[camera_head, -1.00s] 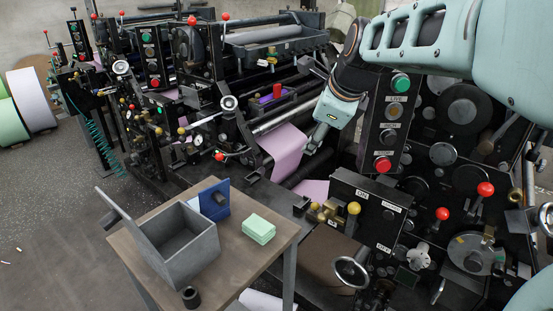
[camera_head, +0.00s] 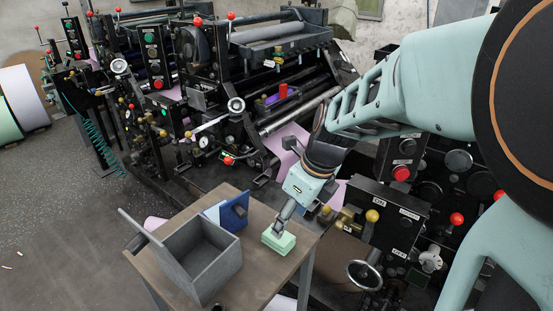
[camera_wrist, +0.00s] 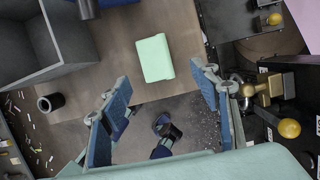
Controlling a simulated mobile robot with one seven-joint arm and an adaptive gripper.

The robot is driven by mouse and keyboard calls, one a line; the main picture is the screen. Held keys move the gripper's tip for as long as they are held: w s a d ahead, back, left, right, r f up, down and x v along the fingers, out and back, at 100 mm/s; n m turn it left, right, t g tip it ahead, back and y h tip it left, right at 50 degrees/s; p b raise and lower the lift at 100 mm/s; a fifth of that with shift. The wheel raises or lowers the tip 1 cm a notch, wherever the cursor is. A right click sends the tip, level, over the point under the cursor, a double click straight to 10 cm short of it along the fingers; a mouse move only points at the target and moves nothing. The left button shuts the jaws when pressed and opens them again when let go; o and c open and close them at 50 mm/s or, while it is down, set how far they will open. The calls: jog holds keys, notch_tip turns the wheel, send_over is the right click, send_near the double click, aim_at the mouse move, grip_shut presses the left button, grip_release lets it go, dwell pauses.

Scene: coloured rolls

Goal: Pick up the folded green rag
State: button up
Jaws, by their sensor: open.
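The folded green rag (camera_head: 278,239) is a pale green block lying on the small brown table (camera_head: 262,208), right of the grey box. In the wrist view the rag (camera_wrist: 154,58) lies flat on the table top, beyond my fingertips and between their lines. My gripper (camera_head: 282,222) is over the rag in the head view, pointing down at it. In the wrist view my gripper (camera_wrist: 160,85) has its two blue-padded fingers spread wide with nothing between them. The gap between fingertips and rag is hard to judge.
An open grey box (camera_head: 200,262) stands on the table left of the rag, with a blue object (camera_head: 233,212) behind it. A small black cylinder (camera_wrist: 50,102) is near the table edge. Machine parts with a yellow knob (camera_wrist: 289,128) are close on the right.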

jog(key=x, duration=0.7)
jog(key=shift+a+f, duration=0.1)
jog(key=shift+a, duration=0.3)
jog(key=shift+s, duration=0.1)
jog(key=shift+c, duration=0.6)
jog(key=c, duration=1.1)
